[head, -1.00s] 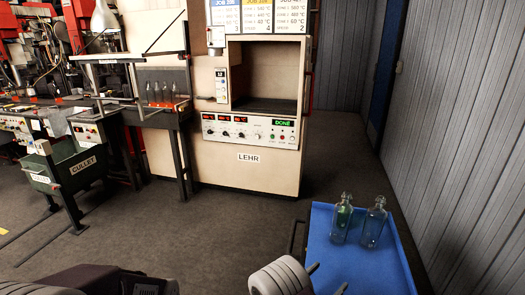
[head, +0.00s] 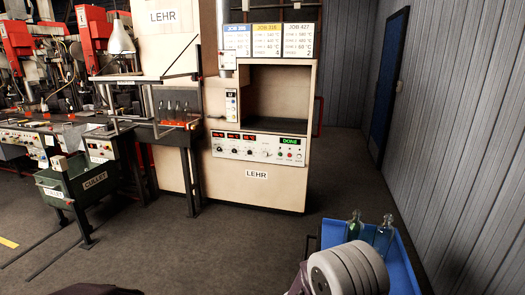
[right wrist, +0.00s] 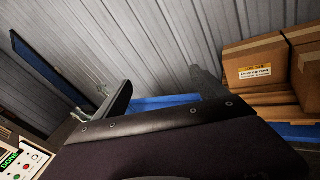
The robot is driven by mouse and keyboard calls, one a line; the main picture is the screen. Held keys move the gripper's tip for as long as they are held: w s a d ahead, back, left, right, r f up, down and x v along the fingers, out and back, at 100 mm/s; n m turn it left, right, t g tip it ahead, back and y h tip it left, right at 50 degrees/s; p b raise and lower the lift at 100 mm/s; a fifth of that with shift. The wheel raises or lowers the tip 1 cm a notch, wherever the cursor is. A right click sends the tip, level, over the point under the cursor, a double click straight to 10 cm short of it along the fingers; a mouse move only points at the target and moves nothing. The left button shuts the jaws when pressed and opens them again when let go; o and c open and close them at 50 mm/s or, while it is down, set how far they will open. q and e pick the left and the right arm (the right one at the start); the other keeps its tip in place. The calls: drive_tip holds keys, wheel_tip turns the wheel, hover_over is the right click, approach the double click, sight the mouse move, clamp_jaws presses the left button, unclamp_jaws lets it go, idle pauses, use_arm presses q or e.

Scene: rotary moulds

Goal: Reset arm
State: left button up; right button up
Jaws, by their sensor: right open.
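My right gripper (right wrist: 165,92) shows in the right wrist view with its two dark fingers spread apart and nothing between them. The blue tray (right wrist: 160,103) lies beyond it, mostly hidden by the gripper body. In the head view my right arm's grey rounded link covers the near part of the blue tray (head: 412,277); the gripper itself is out of that view. A greenish glass bottle (head: 353,229) and a clear glass bottle (head: 383,234) stand upright side by side on the tray. My left gripper is in neither view; only a dark bit of arm shows at the bottom left.
The lehr (head: 260,180) stands ahead with its chamber empty and a green DONE display. Several bottles (head: 172,111) stand on a bench left of it. A green cullet bin (head: 80,185) is further left. Cardboard boxes (right wrist: 256,65) are beside the tray. Middle floor is clear.

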drive_tip(key=s+d+r+m+g+y+p, duration=0.2)
drive_tip(key=s+m+g+y, duration=0.15)
drive_tip(key=s, duration=0.25)
drive_tip(key=s+d+r+m+g+y+p, duration=0.1)
drive_tip(key=s+d+m+g+y+p, duration=0.1)
drive_tip(key=s+m+g, duration=0.3)
drive_tip(key=s+a+f+m+t+y+p, duration=0.1)
drive_tip(key=s+a+f+m+y, duration=0.15)
drive_tip(key=s+a+y, duration=0.35)
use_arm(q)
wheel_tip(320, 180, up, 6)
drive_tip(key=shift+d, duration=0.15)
use_arm(e)
drive_tip(key=w+a+f+m+t+y, duration=0.1)
drive_tip(key=a+f+m+t+y, duration=0.1)
drive_tip(key=a, duration=0.3)
drive_tip(key=w+a+f+m+t+y, duration=0.2)
drive_tip(key=a+m+y, duration=0.1)
drive_tip(key=a+m, duration=0.2)
drive_tip(key=shift+a, duration=0.75)
drive_tip(key=shift+s, duration=0.1)
